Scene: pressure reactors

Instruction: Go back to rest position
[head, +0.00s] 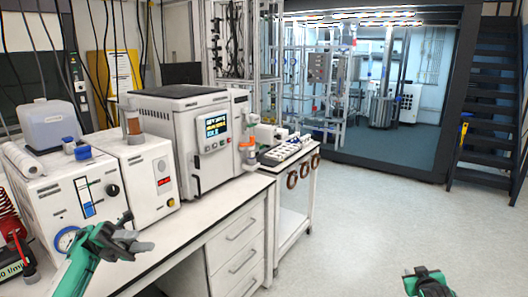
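My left gripper (138,240) is at the lower left of the head view, over the front part of the white bench top. Its grey fingers point right, and I see nothing held between them. Whether they are parted or closed is too small to tell. My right gripper (422,272) is at the bottom right, low in front of the open floor. Only its green body and dark tip show, and its fingers are not clear.
The bench (225,200) holds a large white instrument with a screen (195,140), a white box with a red display (145,178) and a gauge unit (75,200). A small side table (300,182) stands beyond. Pale floor (370,225) is free to the right. Dark stairs (490,100) stand far right.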

